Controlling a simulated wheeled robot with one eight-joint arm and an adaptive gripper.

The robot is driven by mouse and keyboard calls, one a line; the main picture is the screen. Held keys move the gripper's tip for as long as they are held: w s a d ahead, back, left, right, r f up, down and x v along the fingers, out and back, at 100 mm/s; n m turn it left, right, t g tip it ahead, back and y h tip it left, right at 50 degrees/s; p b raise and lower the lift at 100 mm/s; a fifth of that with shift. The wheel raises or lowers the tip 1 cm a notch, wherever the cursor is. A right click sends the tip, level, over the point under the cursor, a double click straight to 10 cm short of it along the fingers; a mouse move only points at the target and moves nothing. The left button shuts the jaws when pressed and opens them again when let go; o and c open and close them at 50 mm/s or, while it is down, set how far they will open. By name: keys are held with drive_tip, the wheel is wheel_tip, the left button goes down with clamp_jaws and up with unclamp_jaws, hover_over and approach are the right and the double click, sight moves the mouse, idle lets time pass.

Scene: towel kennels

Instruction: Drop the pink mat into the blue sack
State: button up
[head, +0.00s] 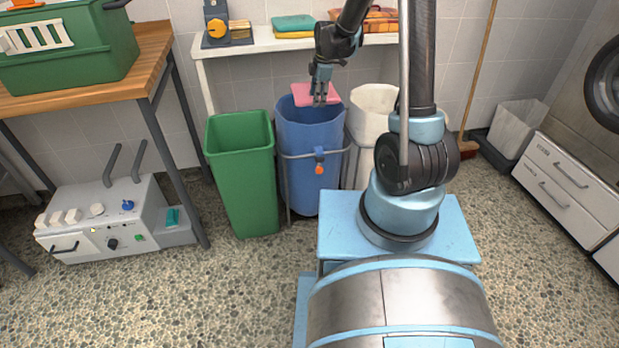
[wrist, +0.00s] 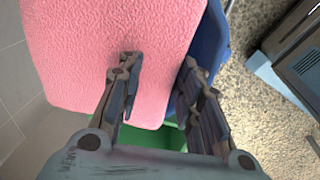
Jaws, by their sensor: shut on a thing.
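The pink mat (head: 302,97) is at the mouth of the blue sack (head: 298,145), in my gripper (head: 320,101). The gripper points down there and is shut on the mat. In the wrist view the mat (wrist: 80,45) is a wide, textured pink sheet, with one finger of my gripper (wrist: 158,70) in front of it and the other at its right edge. Part of the blue sack (wrist: 213,38) shows beside and behind the mat. The sack hangs open in a metal frame with an orange tag. Its inside is mostly hidden.
A green bin (head: 241,170) stands left of the sack, and a white sack (head: 372,103) stands close on its right. A shelf (head: 262,42) with folded cloths (head: 293,23) is behind. A wooden table (head: 146,62) with a green crate (head: 75,60) is at the left.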

drive_tip(key=shift+f, duration=2.8)
drive_tip(key=o, duration=1.1)
drive_tip(key=shift+o, duration=0.2)
drive_tip(key=shift+s+d+r, duration=0.15)
drive_tip(key=shift+d+r, duration=0.1)
drive_tip(key=shift+r, duration=1.7)
drive_tip(key=shift+s+d+r, duration=0.15)
drive_tip(key=shift+d+r, duration=0.15)
drive_tip(key=shift+r, duration=1.7)
drive_tip(key=shift+s+d+r, duration=0.15)
drive_tip(key=shift+d+r, duration=0.1)
drive_tip(key=shift+r, duration=1.7)
